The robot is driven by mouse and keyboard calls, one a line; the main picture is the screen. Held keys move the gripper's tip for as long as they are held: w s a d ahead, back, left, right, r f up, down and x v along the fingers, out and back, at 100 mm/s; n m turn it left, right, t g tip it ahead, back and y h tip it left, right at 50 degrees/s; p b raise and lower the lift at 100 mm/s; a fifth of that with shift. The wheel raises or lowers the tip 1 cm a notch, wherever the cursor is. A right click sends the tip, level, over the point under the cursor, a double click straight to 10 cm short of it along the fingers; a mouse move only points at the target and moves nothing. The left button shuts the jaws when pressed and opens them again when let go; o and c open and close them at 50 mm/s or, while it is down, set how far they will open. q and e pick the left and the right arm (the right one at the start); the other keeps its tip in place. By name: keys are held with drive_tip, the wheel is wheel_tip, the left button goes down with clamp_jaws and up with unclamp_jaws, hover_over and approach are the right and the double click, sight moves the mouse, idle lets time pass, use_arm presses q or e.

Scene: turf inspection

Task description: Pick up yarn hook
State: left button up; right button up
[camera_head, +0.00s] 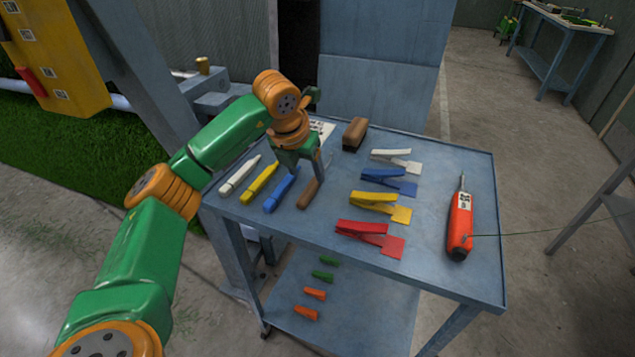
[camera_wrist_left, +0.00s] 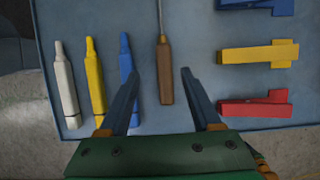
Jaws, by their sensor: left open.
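The yarn hook has a brown wooden handle (camera_head: 309,193) and a thin metal shaft. It lies on the blue-grey cart top (camera_head: 440,285), partly hidden behind my left gripper (camera_head: 303,165) in the head view. In the left wrist view, the hook's handle (camera_wrist_left: 165,75) lies between the two spread fingers of my left gripper (camera_wrist_left: 161,72), with the shaft pointing up the picture. The fingers are open and apart from the handle; their height above the cart is hard to tell. My right gripper is out of view.
White, yellow and blue markers (camera_head: 258,183) lie left of the hook. White, blue, yellow and red clips (camera_head: 374,203) lie to the right, and an orange-red tool (camera_head: 460,225) with a thin line lies farther right. A brown brush (camera_head: 354,134) stands behind.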

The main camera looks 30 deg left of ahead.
sight(310, 187)
use_arm(q)
drive_tip(key=f, duration=0.2)
drive_tip(key=f+p, duration=0.1)
drive_tip(key=shift+w+d+f, duration=0.15)
drive_tip(key=shift+d+f, duration=0.05)
drive_tip(key=shift+f, duration=0.15)
drive_tip(key=shift+w+f, duration=0.3)
drive_tip(key=shift+w, duration=0.05)
drive_tip(key=shift+s, duration=0.1)
drive_tip(key=shift+f, duration=0.1)
clamp_jaws()
